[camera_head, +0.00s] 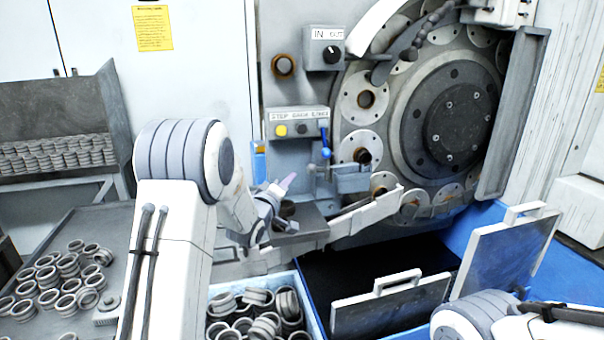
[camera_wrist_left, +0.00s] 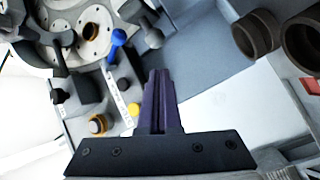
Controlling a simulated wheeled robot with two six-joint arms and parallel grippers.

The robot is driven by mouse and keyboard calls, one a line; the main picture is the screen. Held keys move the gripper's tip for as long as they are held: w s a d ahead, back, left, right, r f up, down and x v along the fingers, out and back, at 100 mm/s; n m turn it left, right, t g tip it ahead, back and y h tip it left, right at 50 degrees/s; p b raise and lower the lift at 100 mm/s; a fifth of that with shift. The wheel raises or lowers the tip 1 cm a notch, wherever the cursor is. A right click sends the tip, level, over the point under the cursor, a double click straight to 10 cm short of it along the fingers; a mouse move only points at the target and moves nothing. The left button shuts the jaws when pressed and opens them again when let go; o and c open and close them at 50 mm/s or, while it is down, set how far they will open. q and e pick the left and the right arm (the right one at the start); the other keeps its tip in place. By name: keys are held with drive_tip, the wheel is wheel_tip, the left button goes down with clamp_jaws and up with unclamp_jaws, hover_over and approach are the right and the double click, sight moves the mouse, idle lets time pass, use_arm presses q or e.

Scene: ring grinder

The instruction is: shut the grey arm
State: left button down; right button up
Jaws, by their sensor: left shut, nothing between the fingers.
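A grey arm-like bracket (camera_head: 352,180) sits in front of the left side of the round grinder plate, with a blue-knobbed lever (camera_head: 326,153) at its left. Whether it is open or shut is unclear. The blue knob also shows in the left wrist view (camera_wrist_left: 118,37), beyond and left of my fingers. In the left wrist view, the closed fingers (camera_wrist_left: 158,98) point toward a grey panel. My right gripper is out of view.
A control box (camera_head: 298,122) with yellow and black buttons is above my left gripper. Below are a crate of rings (camera_head: 300,278) and a dark bin with two handled plates (camera_head: 390,305) (camera_head: 506,250). Loose rings (camera_head: 62,272) lie on the left table.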

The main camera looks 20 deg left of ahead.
use_arm(q)
drive_tip(key=w+a+r+n+t+p, duration=0.1)
drive_tip(key=w+p, duration=0.1)
drive_tip(key=w, duration=0.3)
drive_tip(key=w+a+r+p, duration=0.1)
drive_tip(key=w+a+p, duration=0.1)
drive_tip(key=w, duration=0.3)
drive_tip(key=d, duration=0.1)
drive_tip(key=s+d+f, duration=0.1)
drive_tip(key=d, duration=0.1)
drive_tip(key=shift+s+d+f+p, duration=0.2)
drive_tip(key=shift+d+f+p, duration=0.05)
drive_tip(key=shift+f+p, duration=0.15)
drive_tip(key=shift+y, duration=0.3)
